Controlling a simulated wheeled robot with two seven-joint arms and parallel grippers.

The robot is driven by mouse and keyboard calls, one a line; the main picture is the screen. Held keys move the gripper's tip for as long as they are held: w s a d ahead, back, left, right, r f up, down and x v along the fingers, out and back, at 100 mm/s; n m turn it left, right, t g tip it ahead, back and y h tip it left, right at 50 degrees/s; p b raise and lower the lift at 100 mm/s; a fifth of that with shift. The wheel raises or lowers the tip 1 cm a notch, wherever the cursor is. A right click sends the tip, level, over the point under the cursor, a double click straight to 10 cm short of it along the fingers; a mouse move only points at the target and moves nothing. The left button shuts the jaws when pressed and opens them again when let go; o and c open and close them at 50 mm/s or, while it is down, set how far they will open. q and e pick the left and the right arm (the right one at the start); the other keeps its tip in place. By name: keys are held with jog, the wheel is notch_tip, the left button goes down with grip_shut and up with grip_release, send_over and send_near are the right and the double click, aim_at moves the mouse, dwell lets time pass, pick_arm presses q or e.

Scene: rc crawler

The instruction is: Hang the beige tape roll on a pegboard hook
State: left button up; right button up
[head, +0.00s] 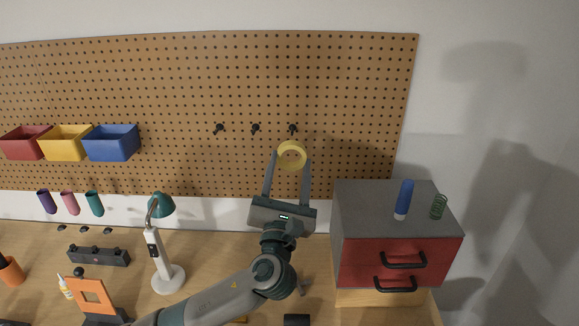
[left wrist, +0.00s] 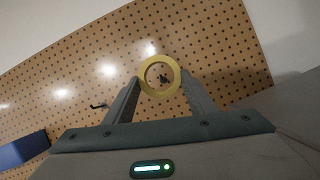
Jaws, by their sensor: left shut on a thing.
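The beige tape roll (head: 292,145) looks yellowish and is held upright between the fingertips of my left gripper (head: 291,156), in front of the pegboard (head: 340,90). The gripper is shut on its sides. The roll also shows in the left wrist view (left wrist: 146,70), where a dark hook (left wrist: 163,78) appears through its hole. In the head view the right-hand hook (head: 293,128) shows just above the roll. Two other hooks, the middle one (head: 256,128) and the left one (head: 219,128), are empty. The gap between roll and board is unclear. My right gripper is not in view.
Red, yellow and blue bins (head: 111,144) hang on the board at left. A desk lamp (head: 163,205) stands on the bench. At right, a red-fronted drawer cabinet (head: 360,205) bears a blue marker (head: 404,198) and a green coil (head: 439,206).

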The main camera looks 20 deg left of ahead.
pick_arm(q)
jog(key=shift+f+p, duration=0.1)
jog(key=shift+p, duration=0.3)
jog(key=w+a+f+b, duration=0.1)
jog(key=w, duration=0.5)
jog(key=w+a+b, duration=0.1)
jog(key=w+a, duration=0.1)
jog(key=w, duration=0.4)
jog(key=shift+w+a+f, duration=0.25)
jog(key=shift+a+f, duration=0.05)
jog(key=shift+f, duration=0.05)
dwell(1.0)
jog(key=shift+f, duration=0.15)
dwell(0.5)
jog(key=o, duration=1.1)
jog(key=shift+s, duration=0.1)
